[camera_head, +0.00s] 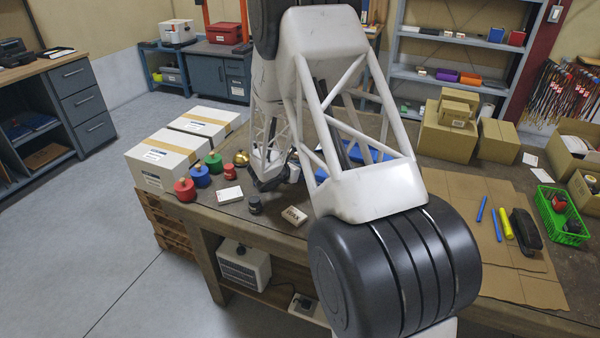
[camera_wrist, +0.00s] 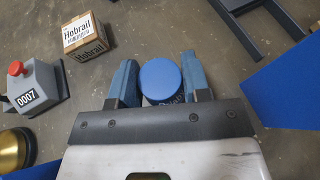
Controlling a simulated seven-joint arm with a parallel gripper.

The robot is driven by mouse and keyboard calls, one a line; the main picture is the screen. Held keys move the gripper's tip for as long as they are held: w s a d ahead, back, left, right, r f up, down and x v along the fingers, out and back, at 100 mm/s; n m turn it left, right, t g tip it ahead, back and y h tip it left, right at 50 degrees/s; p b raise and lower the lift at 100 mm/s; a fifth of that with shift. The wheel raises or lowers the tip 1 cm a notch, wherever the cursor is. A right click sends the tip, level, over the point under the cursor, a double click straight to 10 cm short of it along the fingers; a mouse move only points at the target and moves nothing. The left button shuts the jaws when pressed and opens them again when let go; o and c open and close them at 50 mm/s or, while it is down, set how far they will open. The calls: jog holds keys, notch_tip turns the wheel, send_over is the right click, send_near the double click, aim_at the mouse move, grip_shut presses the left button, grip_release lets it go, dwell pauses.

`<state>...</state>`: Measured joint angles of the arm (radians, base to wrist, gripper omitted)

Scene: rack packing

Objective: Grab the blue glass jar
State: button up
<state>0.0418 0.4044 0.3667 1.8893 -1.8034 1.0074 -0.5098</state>
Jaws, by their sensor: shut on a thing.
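In the wrist view a jar with a round blue lid (camera_wrist: 160,78) sits between the two fingers of my gripper (camera_wrist: 160,82). The fingers are shut on it, one on each side. Part of a printed label shows below the lid; the rest of its body is hidden under the lid and my gripper. In the head view my gripper (camera_head: 268,183) is low over the left part of the workbench (camera_head: 230,208), and the held jar cannot be made out clearly behind my arm.
In the head view red (camera_head: 185,190), blue (camera_head: 200,177) and green (camera_head: 214,163) weights stand left of my gripper.

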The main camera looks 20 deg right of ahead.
jog(key=shift+r, duration=4.2)
jog(key=shift+r, duration=0.1)
